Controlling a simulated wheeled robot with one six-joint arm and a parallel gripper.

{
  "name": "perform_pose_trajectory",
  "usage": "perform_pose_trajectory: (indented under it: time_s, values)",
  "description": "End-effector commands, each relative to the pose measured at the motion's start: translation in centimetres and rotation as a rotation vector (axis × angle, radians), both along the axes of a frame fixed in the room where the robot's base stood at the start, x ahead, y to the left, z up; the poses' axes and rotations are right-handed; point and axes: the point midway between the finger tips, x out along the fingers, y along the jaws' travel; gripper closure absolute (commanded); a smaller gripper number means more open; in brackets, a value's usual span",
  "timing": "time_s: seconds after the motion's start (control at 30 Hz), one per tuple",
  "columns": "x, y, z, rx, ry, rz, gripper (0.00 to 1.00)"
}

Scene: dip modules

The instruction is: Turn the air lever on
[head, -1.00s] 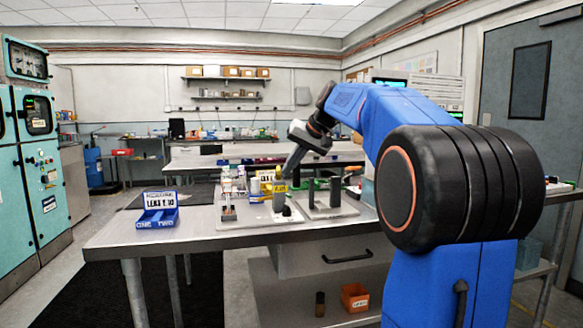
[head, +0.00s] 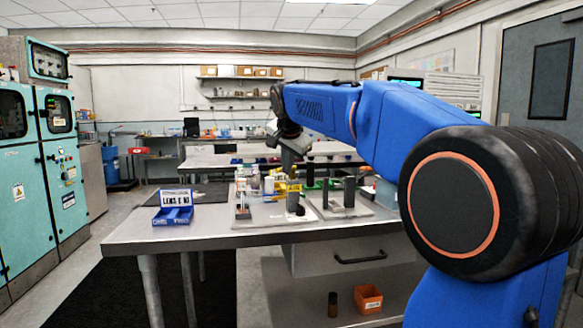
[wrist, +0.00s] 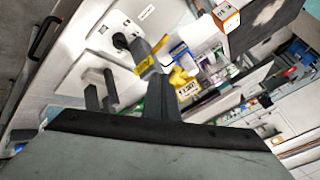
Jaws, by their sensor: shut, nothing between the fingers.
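The air lever (head: 292,197) is a grey upright handle with a yellow label, on a pale plate on the bench. In the wrist view the lever (wrist: 139,50) runs from a black round pivot at the plate to its yellow label. My gripper (head: 293,160) points down just above the lever in the head view. In the wrist view my gripper (wrist: 157,80) is a dark, closed finger shape, its tip close to the labelled end of the lever. It holds nothing. I cannot tell whether the tip touches the lever.
A second plate with dark upright posts (head: 349,190) stands right of the lever. Bottles and a yellow item stand behind the lever. An orange bin (head: 368,299) is on the lower shelf.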

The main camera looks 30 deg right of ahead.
Motion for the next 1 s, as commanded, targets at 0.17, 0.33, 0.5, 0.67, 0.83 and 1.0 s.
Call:
perform_pose_trajectory:
  time_s: [0.17, 0.33, 0.5, 0.67, 0.83, 1.0]
  values:
    - [0.5, 0.5, 0.0, 0.001, 0.001, -0.05, 1.0]
    - [1.1, 1.0, -0.1, 0.001, 0.001, -0.049, 1.0]
    - [1.7, 1.3, 0.0, 0.001, 0.001, -0.05, 1.0]
    - [2.1, 1.6, 0.0, 0.001, 0.0, -0.049, 1.0]
    - [2.5, 1.7, 0.0, 0.001, -0.001, -0.049, 1.0]
    - [2.7, 1.8, 0.0, 0.002, -0.002, -0.047, 1.0]
